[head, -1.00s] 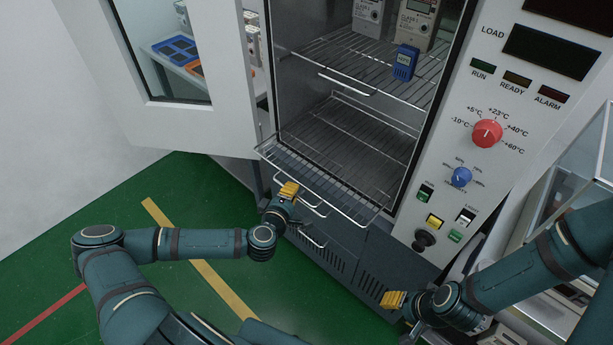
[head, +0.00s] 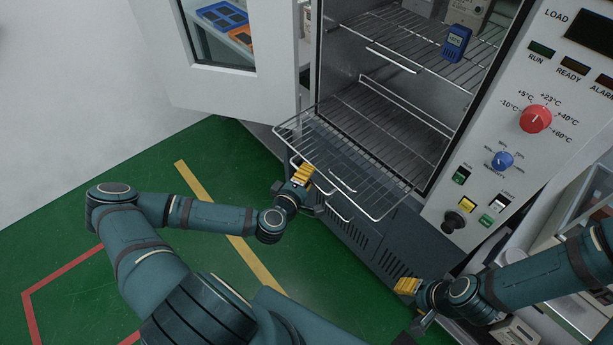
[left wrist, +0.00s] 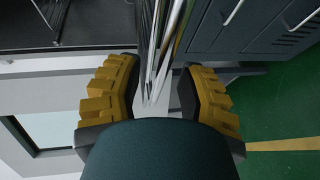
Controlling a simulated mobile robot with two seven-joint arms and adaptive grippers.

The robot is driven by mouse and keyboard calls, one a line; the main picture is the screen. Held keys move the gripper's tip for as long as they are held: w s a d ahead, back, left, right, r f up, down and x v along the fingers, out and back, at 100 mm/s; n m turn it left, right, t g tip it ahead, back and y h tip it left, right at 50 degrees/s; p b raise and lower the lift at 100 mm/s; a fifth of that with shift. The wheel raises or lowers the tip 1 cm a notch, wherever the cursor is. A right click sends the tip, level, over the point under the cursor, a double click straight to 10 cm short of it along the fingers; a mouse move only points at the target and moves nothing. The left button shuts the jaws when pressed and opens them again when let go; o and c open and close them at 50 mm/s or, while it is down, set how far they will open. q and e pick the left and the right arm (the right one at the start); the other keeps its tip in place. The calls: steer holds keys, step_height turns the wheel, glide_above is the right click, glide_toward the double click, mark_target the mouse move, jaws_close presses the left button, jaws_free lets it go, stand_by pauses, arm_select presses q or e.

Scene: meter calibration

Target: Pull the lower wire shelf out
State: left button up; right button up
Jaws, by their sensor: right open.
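The lower wire shelf (head: 368,187) sticks out of the open chamber, its front part overhanging the cabinet front. My left gripper (head: 304,173) is at the left part of the shelf's front edge. In the left wrist view the left gripper's yellow fingers (left wrist: 162,90) stand apart, with the shelf's wires (left wrist: 160,40) seen nearly edge-on between them. A gap shows beside the wires; contact is hard to tell. My right gripper (head: 407,287) is open and empty, low in front of the cabinet's right side.
The upper wire shelf (head: 425,55) carries a blue meter (head: 456,42) and other instruments. The open chamber door (head: 240,90) stands at left. The control panel (head: 500,130) is at right. Green floor (head: 220,200) is clear at left.

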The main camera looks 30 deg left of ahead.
arm_select(q)
steer(key=s+r, duration=0.1)
steer(key=s, duration=0.6)
steer(key=shift+s+d+r, duration=0.2)
stand_by(0.5)
steer(key=s+d+f+m+g+h, duration=0.2)
steer(key=s+d+f+m+g, duration=0.1)
steer(key=d+m+g, duration=0.4)
steer(key=s+d+f+m+g+h, duration=0.2)
steer(key=s+d+f+m+g, duration=0.1)
steer(key=d+m+g, duration=0.4)
steer(key=s+d+m, duration=0.1)
steer(key=d+m, duration=0.1)
steer(key=d, duration=0.1)
steer(key=shift+s+h, duration=0.35)
steer(key=shift+h, duration=0.05)
